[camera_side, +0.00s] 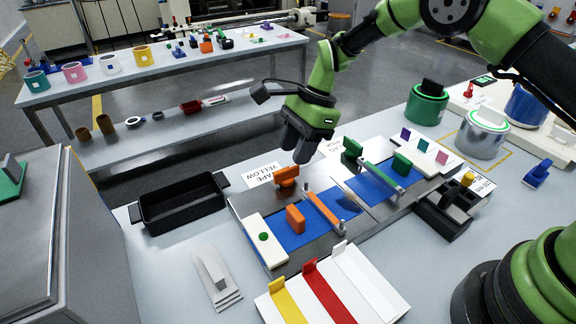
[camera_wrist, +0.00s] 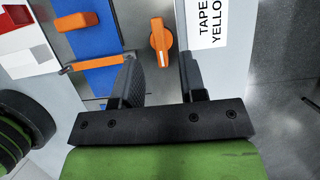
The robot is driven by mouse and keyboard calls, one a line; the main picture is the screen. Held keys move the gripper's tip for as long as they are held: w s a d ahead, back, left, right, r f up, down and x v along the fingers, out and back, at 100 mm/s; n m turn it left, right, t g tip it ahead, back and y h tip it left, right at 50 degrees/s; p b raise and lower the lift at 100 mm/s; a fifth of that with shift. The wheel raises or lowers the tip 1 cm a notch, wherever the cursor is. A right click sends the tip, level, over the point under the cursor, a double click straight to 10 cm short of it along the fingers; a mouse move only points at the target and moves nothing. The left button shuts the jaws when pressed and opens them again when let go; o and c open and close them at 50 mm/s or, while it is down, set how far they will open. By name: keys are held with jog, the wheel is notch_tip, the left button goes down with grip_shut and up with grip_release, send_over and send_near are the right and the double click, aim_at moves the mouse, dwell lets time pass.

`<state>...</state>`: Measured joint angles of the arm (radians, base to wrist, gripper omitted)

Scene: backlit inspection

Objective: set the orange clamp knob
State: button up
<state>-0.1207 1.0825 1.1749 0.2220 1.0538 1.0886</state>
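The orange clamp knob (camera_side: 286,176) stands on the metal plate of the fixture, near its back edge. In the wrist view the knob (camera_wrist: 160,42) has a round base and a raised bar with a white line, which runs roughly up and down in the picture. My gripper (camera_side: 297,152) is above and close to the knob in the side view. In the wrist view my gripper (camera_wrist: 159,62) is open, with nothing between its fingers. The knob appears beyond the fingertips, roughly in line with the gap. I see no contact.
An orange bar (camera_side: 323,213) spans the blue pad beside an orange block (camera_side: 295,218). A green knob (camera_side: 352,148), green bar (camera_side: 384,173) and green block (camera_side: 402,164) stand to the right. A black tray (camera_side: 180,205) is at left; a "TAPE YELLOW" label (camera_wrist: 208,22) lies beside the knob.

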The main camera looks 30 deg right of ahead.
aim_at(287, 167)
jog(key=shift+x, duration=2.4)
jog(key=shift+c, duration=0.4)
grip_shut()
jog(key=n, duration=0.2)
jog(key=n+g, duration=0.1)
jog(key=n, duration=0.1)
jog(key=shift+w+g, duration=0.1)
jog(key=shift+g, duration=0.2)
jog(key=shift+n+g+h, duration=0.4)
jog(key=shift+n+g, duration=0.1)
jog(key=shift+n, duration=1.1)
jog(key=shift+r, duration=0.1)
